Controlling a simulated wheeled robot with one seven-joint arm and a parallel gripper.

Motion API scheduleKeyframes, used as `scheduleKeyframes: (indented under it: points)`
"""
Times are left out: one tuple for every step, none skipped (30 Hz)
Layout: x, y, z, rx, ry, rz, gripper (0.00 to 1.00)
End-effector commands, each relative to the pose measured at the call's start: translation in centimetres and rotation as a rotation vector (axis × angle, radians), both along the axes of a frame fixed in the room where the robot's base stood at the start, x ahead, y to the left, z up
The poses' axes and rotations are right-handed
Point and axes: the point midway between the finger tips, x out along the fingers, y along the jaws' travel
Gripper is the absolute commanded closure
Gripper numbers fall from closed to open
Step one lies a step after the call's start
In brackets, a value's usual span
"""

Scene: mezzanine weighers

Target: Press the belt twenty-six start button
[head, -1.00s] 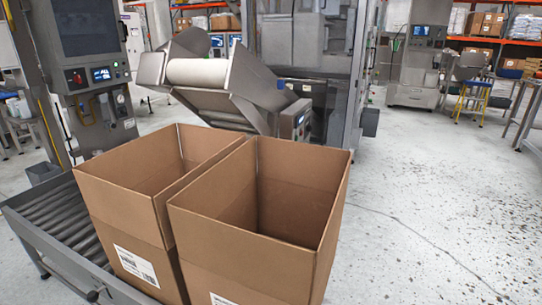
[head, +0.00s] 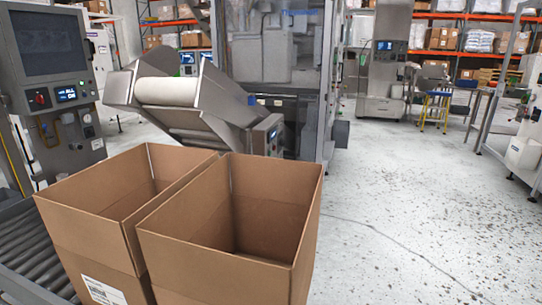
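No part of my gripper shows in the head view. A grey control cabinet (head: 55,90) stands at the left, with a dark screen (head: 46,43), a red button (head: 40,99) and a small lit display (head: 66,95). A steel inclined conveyor (head: 180,95) with a pale roller stands at the centre left.
Two open, empty cardboard boxes (head: 215,245) stand in the foreground, by a roller conveyor (head: 32,255) at the left. A glass-fronted machine (head: 270,60) stands behind. The speckled floor (head: 410,215) at the right is clear. A blue stool (head: 437,103) is farther back.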

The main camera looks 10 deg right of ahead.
Motion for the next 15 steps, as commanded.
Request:
scheduleKeyframes:
  points:
    - [0.00, 0.00, 0.00, 0.000, 0.000, 0.000, 0.75]
    - [0.00, 0.00, 0.00, 0.000, 0.000, 0.000, 0.78]
    - [0.00, 0.00, 0.00, 0.000, 0.000, 0.000, 0.81]
    - [0.00, 0.00, 0.00, 0.000, 0.000, 0.000, 0.84]
    - [0.00, 0.00, 0.00, 0.000, 0.000, 0.000, 0.87]
    - [0.00, 0.00, 0.00, 0.000, 0.000, 0.000, 0.91]
    - [0.00, 0.00, 0.00, 0.000, 0.000, 0.000, 0.94]
    - [0.00, 0.00, 0.00, 0.000, 0.000, 0.000, 0.97]
    - [0.00, 0.00, 0.00, 0.000, 0.000, 0.000, 1.00]
    - [0.00, 0.00, 0.00, 0.000, 0.000, 0.000, 1.00]
    - [0.00, 0.00, 0.00, 0.000, 0.000, 0.000, 1.00]
    - [0.00, 0.00, 0.00, 0.000, 0.000, 0.000, 1.00]
    - [0.00, 0.00, 0.00, 0.000, 0.000, 0.000, 1.00]
    - [0.00, 0.00, 0.00, 0.000, 0.000, 0.000, 1.00]
    - [0.00, 0.00, 0.00, 0.000, 0.000, 0.000, 1.00]
